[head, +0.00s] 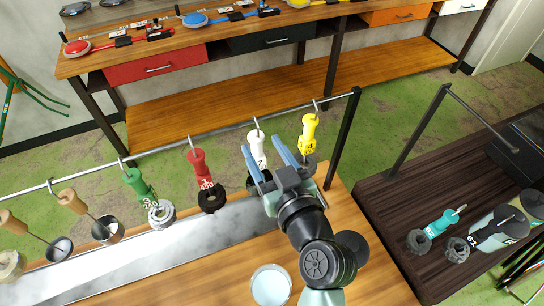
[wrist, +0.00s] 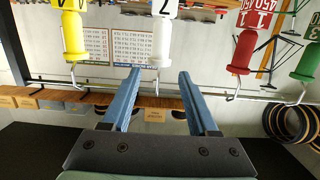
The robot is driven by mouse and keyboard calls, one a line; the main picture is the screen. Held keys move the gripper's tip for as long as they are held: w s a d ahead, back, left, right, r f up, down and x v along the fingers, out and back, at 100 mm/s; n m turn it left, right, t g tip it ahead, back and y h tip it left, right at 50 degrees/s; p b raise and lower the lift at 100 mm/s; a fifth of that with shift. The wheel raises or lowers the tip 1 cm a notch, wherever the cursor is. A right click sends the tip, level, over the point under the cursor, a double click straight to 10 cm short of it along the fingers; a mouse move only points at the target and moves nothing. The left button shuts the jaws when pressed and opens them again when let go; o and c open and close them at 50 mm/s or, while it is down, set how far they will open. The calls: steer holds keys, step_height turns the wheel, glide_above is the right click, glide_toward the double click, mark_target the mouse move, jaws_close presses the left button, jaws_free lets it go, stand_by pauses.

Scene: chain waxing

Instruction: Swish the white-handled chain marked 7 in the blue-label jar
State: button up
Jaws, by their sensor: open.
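The white-handled chain marked 7 (head: 257,143) hangs by its hook from the rail, its dark chain coil partly hidden behind my gripper. Its white handle also shows in the wrist view (wrist: 163,42), where the 7 is upside down. My gripper (head: 260,146) is open, with its two blue fingers pointing at the white handle. In the wrist view the handle lines up between the fingertips (wrist: 160,73), and I see no contact. A round open vessel (head: 270,285) with pale contents stands on the wooden bench at the bottom; I see no blue label on it.
A yellow-handled chain (head: 309,132) hangs close right, a red one (head: 200,168) and a green one (head: 138,185) left. A rail post (head: 343,140) stands right of the yellow chain. A dark table (head: 400,200) at right holds a teal-handled chain (head: 440,222) and a lying jar (head: 498,228).

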mark_target(259, 147)
steer(key=x, duration=0.5)
steer(key=shift+r+p, duration=0.1)
steer(key=shift+p, duration=0.2)
steer(key=shift+w+f+b, duration=0.15)
steer(key=shift+f+b, duration=0.65)
steer(key=shift+b, duration=0.05)
steer(key=shift+f+b, duration=0.95)
steer(key=shift+b, duration=0.3)
jaws_close()
steer(key=shift+r, duration=0.25)
